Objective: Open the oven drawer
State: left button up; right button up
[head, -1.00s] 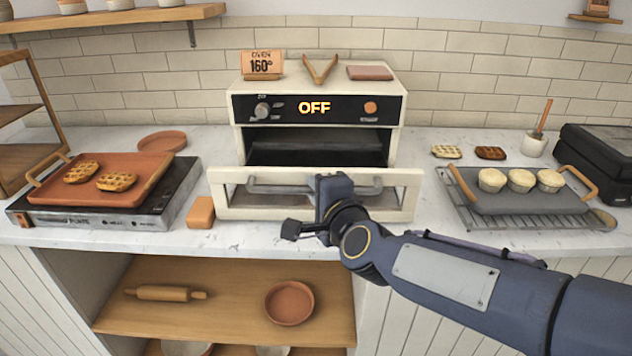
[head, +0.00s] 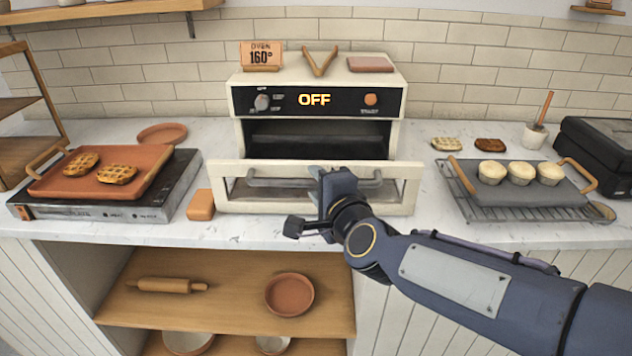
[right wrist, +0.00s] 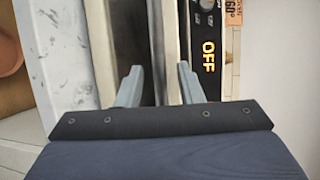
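The white oven (head: 318,73) stands on the counter with its display reading OFF. Its drawer front (head: 230,190), a white frame with a dark window, sits forward of the body, with a dark cavity above it. A grey bar handle (head: 275,183) runs across the drawer front. My right gripper (head: 327,178) is at the right half of the handle and hides part of it. In the right wrist view, its two fingers (right wrist: 159,82) are spread, with the handle's dark bar (right wrist: 157,45) seemingly between them. I cannot tell whether they touch it. My left gripper is not in view.
A hot plate with a terracotta tray (head: 60,185) of waffles stands left, with an orange block (head: 201,205) beside the drawer. A rack with a grey tray (head: 520,195) of muffins stands right. A narrow counter strip (head: 250,232) is clear before the drawer.

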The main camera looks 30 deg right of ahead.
jog(key=p+v, duration=0.1)
jog(key=v, duration=0.5)
jog(key=shift+s, duration=0.35)
jog(key=shift+r+p, duration=0.1)
jog(key=shift+p, duration=0.2)
jog(key=s+a+f+n+g+y+p, duration=0.2)
jog(key=s+a+n+g+y+p, duration=0.1)
jog(key=n, duration=0.6)
jog(key=s+a+f+n+g+y+p, duration=0.2)
jog(key=s+n+g+p, duration=0.4)
jog(key=s+n, duration=0.4)
jog(key=shift+a+f+g+y, duration=0.2)
jog(key=shift+a+g+y, duration=0.15)
jog(key=shift+g+y, duration=0.3)
jog(key=shift+s, duration=0.15)
